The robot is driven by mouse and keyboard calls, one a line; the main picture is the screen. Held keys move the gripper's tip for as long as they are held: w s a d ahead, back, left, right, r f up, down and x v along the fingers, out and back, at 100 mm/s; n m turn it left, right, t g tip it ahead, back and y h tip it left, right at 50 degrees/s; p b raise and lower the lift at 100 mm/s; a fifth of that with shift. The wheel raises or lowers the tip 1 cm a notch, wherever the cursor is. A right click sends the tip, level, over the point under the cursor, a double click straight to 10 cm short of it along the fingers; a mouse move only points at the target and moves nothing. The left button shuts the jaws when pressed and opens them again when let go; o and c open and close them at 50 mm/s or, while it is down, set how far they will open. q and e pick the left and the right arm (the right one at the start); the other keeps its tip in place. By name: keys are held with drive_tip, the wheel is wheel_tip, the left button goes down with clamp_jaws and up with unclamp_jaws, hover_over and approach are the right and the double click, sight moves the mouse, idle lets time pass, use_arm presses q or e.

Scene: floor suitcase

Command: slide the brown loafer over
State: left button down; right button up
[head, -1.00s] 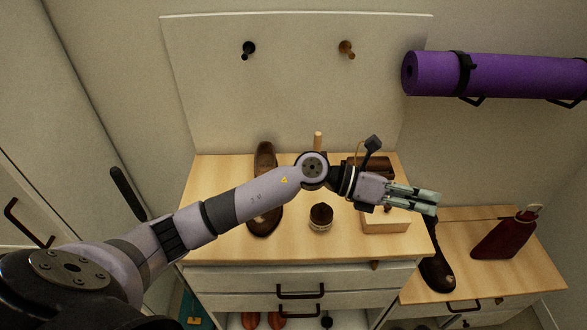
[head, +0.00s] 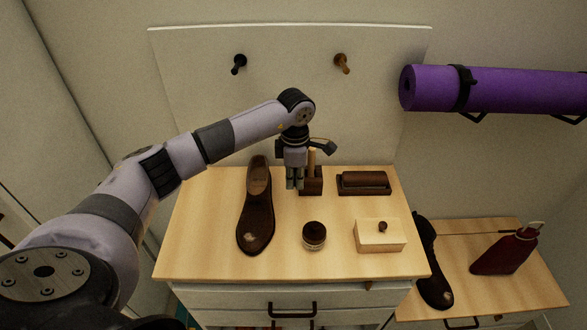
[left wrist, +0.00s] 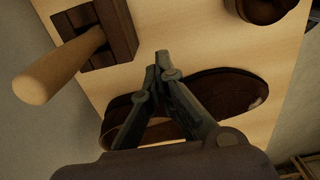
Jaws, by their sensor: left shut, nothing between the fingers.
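The brown loafer (head: 256,226) lies on the wooden top of the cabinet, left of centre, its toe toward the front. In the left wrist view the loafer (left wrist: 232,88) lies behind my fingers, which hide part of it. My left gripper (head: 294,187) points down just right of the loafer's heel end, shut and empty. The left wrist view shows its fingers (left wrist: 163,60) closed together. Whether they touch the loafer I cannot tell. My right gripper is not in view.
A brush with an upright wooden handle (left wrist: 55,72) stands close to my left gripper. A round jar (head: 314,235), a lidded box (head: 380,237) and a dark brush (head: 364,183) are to the right. The top left of the loafer is bare. A second dark shoe (head: 432,275) lies on the lower bench.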

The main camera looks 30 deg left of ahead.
use_arm(q)
wheel_tip(320, 180, down, 4)
drive_tip(key=shift+r+p, duration=0.1)
drive_tip(key=shift+p, duration=0.25)
drive_tip(key=a, duration=0.1)
drive_tip(key=s+a+p, duration=0.1)
drive_tip(key=shift+s+a+f+p, duration=0.3)
drive_tip(key=shift+s+a, duration=0.3)
drive_tip(key=shift+a, duration=0.1)
drive_tip(key=shift+f, duration=0.1)
drive_tip(key=shift+w, duration=0.1)
drive_tip(key=s+a+b, duration=0.1)
drive_tip(key=s+a, duration=0.1)
drive_tip(key=a, duration=0.2)
drive_tip(key=s+a+b, duration=0.1)
drive_tip(key=s+a, duration=0.2)
drive_tip(key=a, duration=0.2)
drive_tip(key=s+a+b, duration=0.1)
drive_tip(key=s+a, duration=0.2)
drive_tip(key=a, duration=0.1)
drive_tip(key=shift+s+a+f+b, duration=0.1)
drive_tip(key=shift+s+a+b, duration=0.15)
drive_tip(key=shift+a+b, duration=0.15)
drive_tip(key=shift+s+a, duration=0.1)
